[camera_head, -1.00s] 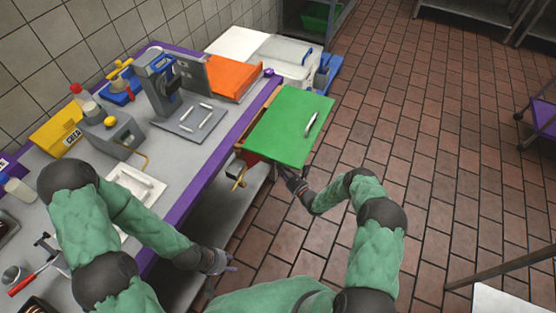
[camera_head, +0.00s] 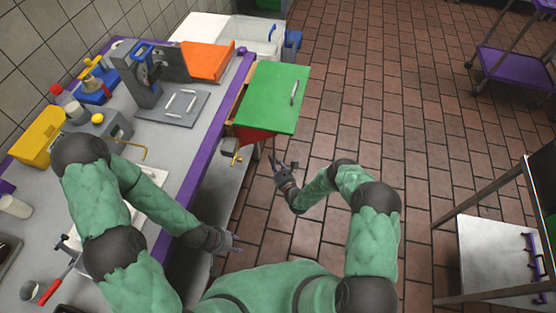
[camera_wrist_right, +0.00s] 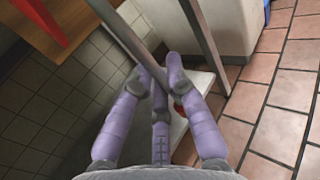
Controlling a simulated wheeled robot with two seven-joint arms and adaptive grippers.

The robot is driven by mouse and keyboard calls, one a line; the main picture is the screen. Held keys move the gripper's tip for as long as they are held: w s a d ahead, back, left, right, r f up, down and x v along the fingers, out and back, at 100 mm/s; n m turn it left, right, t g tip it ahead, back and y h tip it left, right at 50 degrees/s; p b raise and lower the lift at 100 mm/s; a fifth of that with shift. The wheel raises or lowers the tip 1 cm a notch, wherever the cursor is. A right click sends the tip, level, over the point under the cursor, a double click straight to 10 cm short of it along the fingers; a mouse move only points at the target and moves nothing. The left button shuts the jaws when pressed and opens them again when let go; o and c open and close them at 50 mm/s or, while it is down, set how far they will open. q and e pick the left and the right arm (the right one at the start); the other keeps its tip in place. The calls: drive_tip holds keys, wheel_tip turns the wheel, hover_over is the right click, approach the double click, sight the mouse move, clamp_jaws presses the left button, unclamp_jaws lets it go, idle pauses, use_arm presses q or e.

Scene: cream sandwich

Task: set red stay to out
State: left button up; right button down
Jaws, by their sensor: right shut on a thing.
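A red part (camera_head: 254,135) shows under the near edge of a green board (camera_head: 272,97) that juts out from the counter's right side. I take it for the red stay, but most of it is hidden. In the right wrist view a red bar (camera_wrist_right: 45,18) crosses the top left, apart from my fingers. My right gripper (camera_head: 281,163) is below the green board's near edge. In the wrist view its purple fingers (camera_wrist_right: 161,72) converge at the tips; what they grip cannot be made out. A small red spot shows among them. My left gripper (camera_head: 238,243) hangs beside the counter; its opening is unclear.
A brass-coloured fitting (camera_head: 237,159) sits at the counter's side left of my right gripper. Grey posts (camera_wrist_right: 205,40) and a pale low shelf (camera_wrist_right: 195,88) lie beyond the fingers. A metal cart (camera_head: 490,250) stands at lower right.

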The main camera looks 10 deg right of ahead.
drive_tip(key=shift+s+h, duration=0.1)
drive_tip(key=shift+h, duration=0.2)
drive_tip(key=c, duration=1.2)
unclamp_jaws()
drive_tip(key=shift+s, duration=0.1)
drive_tip(key=v, duration=1.2)
